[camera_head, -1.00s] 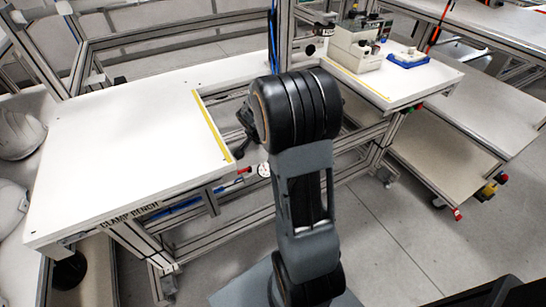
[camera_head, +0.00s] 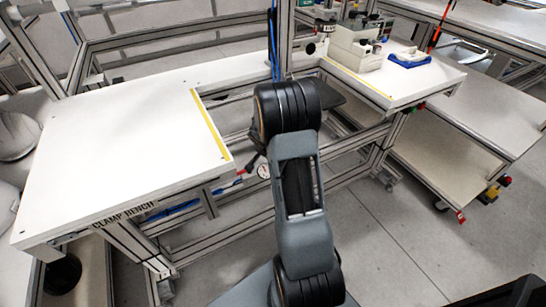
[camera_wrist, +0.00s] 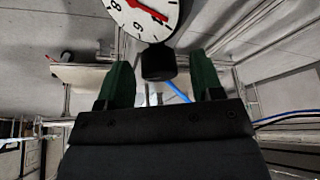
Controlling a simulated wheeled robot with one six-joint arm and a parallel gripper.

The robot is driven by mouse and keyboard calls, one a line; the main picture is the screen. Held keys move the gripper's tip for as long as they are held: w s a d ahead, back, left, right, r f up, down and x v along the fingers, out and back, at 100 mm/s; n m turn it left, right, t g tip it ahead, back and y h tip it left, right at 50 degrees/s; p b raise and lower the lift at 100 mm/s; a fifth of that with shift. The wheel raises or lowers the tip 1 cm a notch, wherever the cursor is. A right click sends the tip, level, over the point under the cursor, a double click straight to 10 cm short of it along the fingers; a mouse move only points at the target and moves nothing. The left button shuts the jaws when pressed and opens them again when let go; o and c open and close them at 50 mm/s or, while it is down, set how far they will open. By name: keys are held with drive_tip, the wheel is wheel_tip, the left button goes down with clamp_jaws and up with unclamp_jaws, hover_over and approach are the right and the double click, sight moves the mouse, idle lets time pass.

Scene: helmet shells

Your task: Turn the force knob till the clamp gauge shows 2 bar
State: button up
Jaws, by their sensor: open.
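The clamp gauge (camera_wrist: 148,14) is a white dial with black numbers and a red needle, cut off by the top of the wrist view. The needle slants towards the lower right of the dial; I cannot tell its exact reading. The black force knob (camera_wrist: 158,62) sits just below the dial. My gripper (camera_wrist: 160,82) is open, with its green fingers on either side of the knob and a gap at each side; I cannot tell any contact. In the head view the gauge (camera_head: 263,171) is small, and my arm hides most of the gripper.
The white clamp bench (camera_head: 120,140) fills the left, with a yellow strip at its inner edge. A grey-white machine (camera_head: 352,48) and a blue tray (camera_head: 409,60) stand on the right-hand table. Frame rails surround the gauge. Open floor (camera_head: 375,245) lies at the right front.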

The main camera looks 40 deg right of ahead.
drive_tip(key=c, duration=0.9)
drive_tip(key=shift+n, duration=0.3)
drive_tip(key=shift+n+t, duration=0.3)
drive_tip(key=shift+n, duration=0.3)
drive_tip(key=shift+r+n+t+y+p, duration=0.3)
drive_tip(key=shift+n+y+p, duration=0.1)
drive_tip(key=shift+n+p, duration=0.65)
drive_tip(key=n+p, duration=0.1)
drive_tip(key=p, duration=0.1)
drive_tip(key=shift+n+y+p, duration=0.25)
drive_tip(key=shift+y+p, duration=0.05)
drive_tip(key=shift+f+n+t+p, duration=0.15)
drive_tip(key=shift+n+t+p, duration=0.15)
drive_tip(key=shift+p, duration=0.25)
drive_tip(key=shift+f, duration=0.15)
